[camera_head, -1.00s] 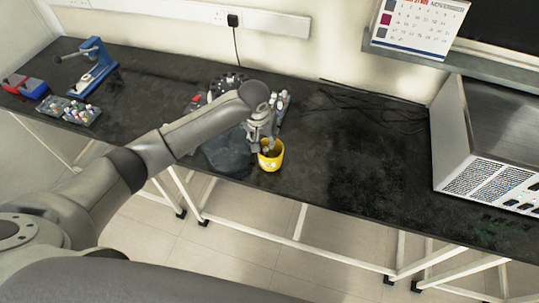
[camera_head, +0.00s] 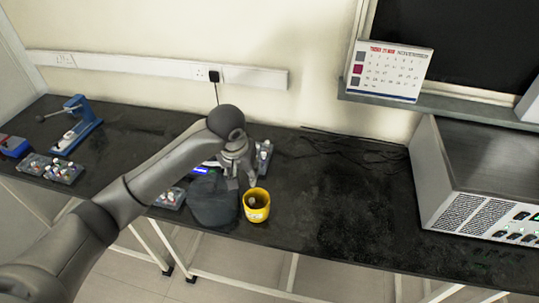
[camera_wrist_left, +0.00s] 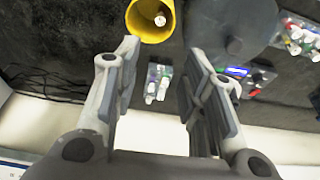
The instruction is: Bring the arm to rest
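My left arm comes in from the left, with its elbow low and its wrist raised over the black bench. The left gripper (camera_head: 241,180) points down just behind and left of a yellow cup (camera_head: 256,214). In the left wrist view the gripper (camera_wrist_left: 158,62) has its two fingers spread wide with nothing held between them. The yellow cup (camera_wrist_left: 138,27) shows there beyond the fingertips, apart from them, with a small pale-tipped item inside. My right gripper is not in view.
A dark rounded object (camera_head: 213,201) stands left of the cup. Racks of small vials (camera_head: 52,168) and a blue device (camera_head: 80,124) are at the left. A large metal-cased instrument (camera_head: 480,175) stands at the right. The bench (camera_head: 335,200) between cup and instrument is mostly clear.

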